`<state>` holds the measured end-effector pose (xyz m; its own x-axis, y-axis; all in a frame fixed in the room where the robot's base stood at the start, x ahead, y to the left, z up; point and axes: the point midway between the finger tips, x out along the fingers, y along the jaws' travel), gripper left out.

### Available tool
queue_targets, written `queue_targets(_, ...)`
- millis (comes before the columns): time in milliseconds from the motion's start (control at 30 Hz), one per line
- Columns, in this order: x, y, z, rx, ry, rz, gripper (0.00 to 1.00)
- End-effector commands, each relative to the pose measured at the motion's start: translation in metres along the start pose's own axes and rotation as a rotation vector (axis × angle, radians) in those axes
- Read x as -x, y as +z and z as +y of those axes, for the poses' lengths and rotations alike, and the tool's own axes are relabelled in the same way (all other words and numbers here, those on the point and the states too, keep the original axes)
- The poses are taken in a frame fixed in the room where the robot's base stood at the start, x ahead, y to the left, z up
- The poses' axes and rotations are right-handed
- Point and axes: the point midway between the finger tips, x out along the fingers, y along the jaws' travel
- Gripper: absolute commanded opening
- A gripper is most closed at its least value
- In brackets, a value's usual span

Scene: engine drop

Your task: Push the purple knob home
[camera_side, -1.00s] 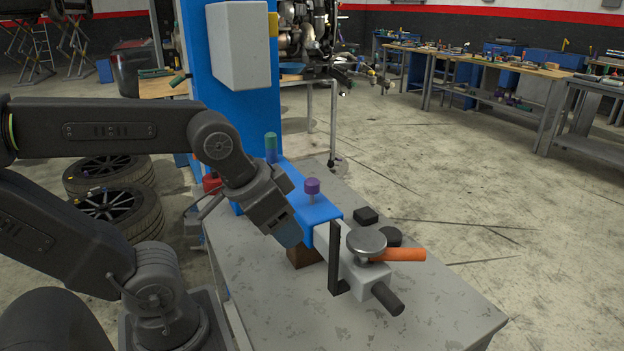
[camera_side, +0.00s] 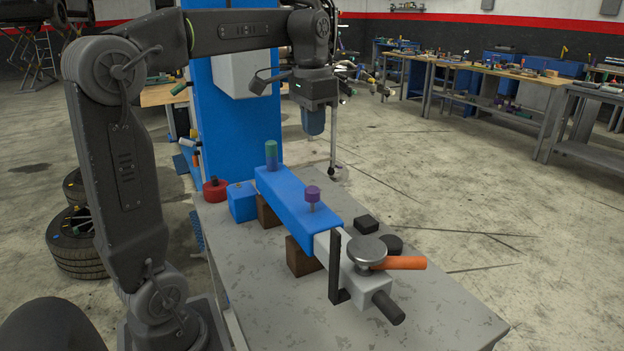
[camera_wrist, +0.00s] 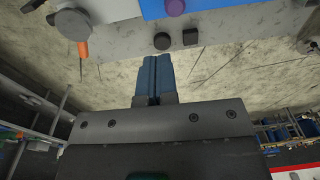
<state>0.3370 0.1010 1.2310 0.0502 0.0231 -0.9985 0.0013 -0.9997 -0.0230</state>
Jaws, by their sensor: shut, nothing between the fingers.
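The purple knob (camera_side: 312,194) stands upright on a short pale stem, which shows between it and the top of the blue bar (camera_side: 285,196). It also shows in the wrist view (camera_wrist: 175,7) at the top edge. My gripper (camera_side: 313,132) hangs fingers down, well above the table and behind the bar, apart from the knob. In the wrist view its blue fingers (camera_wrist: 154,60) are pressed together with nothing between them.
A grey block with a round metal disc (camera_side: 367,248), an orange handle (camera_side: 400,263) and a black upright plate (camera_side: 335,267) is at the near end. Small black blocks (camera_side: 366,223) lie to the right.

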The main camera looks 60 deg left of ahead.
Motion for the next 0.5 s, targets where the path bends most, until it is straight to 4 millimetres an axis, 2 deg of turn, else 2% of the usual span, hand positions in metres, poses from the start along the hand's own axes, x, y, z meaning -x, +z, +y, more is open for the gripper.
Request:
queue_targets(33,0.001,-0.006,-0.012,0.004,0.009,-0.021,0.00)
queue_targets(100,0.002,-0.009,-0.021,0.002,0.017,-0.039,0.00)
queue_targets(267,-0.001,-0.011,-0.028,-0.001,0.025,-0.054,0.00)
queue_targets(367,-0.013,-0.010,-0.028,-0.001,0.025,-0.055,0.00)
queue_targets(500,-0.039,-0.009,-0.026,-0.001,0.026,-0.056,0.00)
